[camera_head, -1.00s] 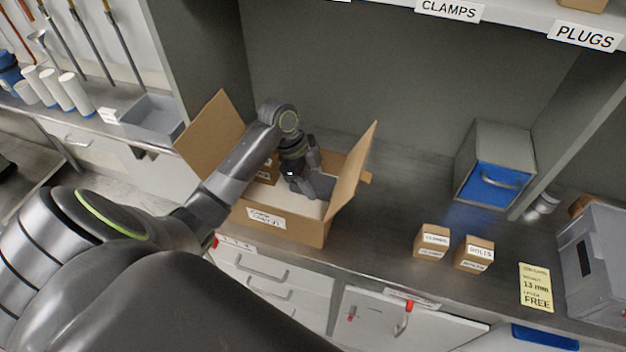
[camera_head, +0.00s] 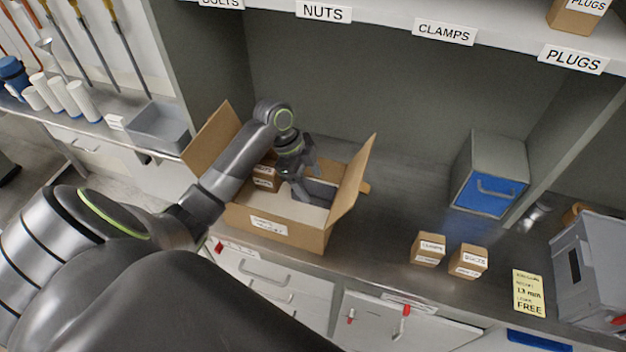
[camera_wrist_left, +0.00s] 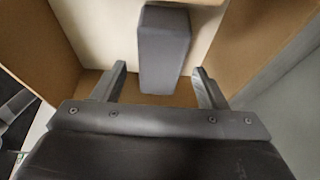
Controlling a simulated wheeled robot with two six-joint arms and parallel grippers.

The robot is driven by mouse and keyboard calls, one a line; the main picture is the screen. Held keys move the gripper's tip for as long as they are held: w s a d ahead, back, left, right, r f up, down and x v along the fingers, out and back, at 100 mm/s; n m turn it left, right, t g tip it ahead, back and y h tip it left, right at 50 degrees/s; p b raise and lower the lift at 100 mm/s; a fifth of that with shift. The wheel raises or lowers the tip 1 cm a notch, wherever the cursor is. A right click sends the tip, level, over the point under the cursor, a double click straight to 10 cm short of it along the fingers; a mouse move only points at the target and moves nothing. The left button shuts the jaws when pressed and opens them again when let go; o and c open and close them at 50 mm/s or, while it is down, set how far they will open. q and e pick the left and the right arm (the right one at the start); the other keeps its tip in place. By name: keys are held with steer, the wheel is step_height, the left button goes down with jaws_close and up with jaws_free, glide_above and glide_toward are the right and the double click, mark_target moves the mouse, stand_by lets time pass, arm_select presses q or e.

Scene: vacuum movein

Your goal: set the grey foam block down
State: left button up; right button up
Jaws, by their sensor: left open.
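The grey foam block (camera_wrist_left: 164,50) lies inside the open cardboard box on its pale floor, seen in the left wrist view between and beyond my fingertips. In the head view the grey foam block (camera_head: 318,192) shows partly behind my gripper. My left gripper (camera_head: 302,190) reaches down into the box from above. In the left wrist view my left gripper (camera_wrist_left: 160,82) has its two fingers wide apart, with the block no longer clasped between them. The cardboard box (camera_head: 275,232) stands on the steel counter with its side flaps up. My right gripper is not in view.
A small brown carton (camera_head: 266,178) sits inside the box at the left. Two small cartons, one labelled clamps (camera_head: 428,250) and one beside it (camera_head: 468,262), stand on the counter to the right. A blue-fronted bin (camera_head: 488,190) stands behind them. Shelf edges hang above.

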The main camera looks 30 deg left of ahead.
arm_select(q)
steer(key=p+v, duration=0.6)
steer(key=v, duration=0.2)
steer(key=shift+a+r+p, duration=0.15)
steer(key=shift+r+p, duration=0.05)
steer(key=shift+p, duration=0.2)
steer(key=shift+s+f, duration=0.1)
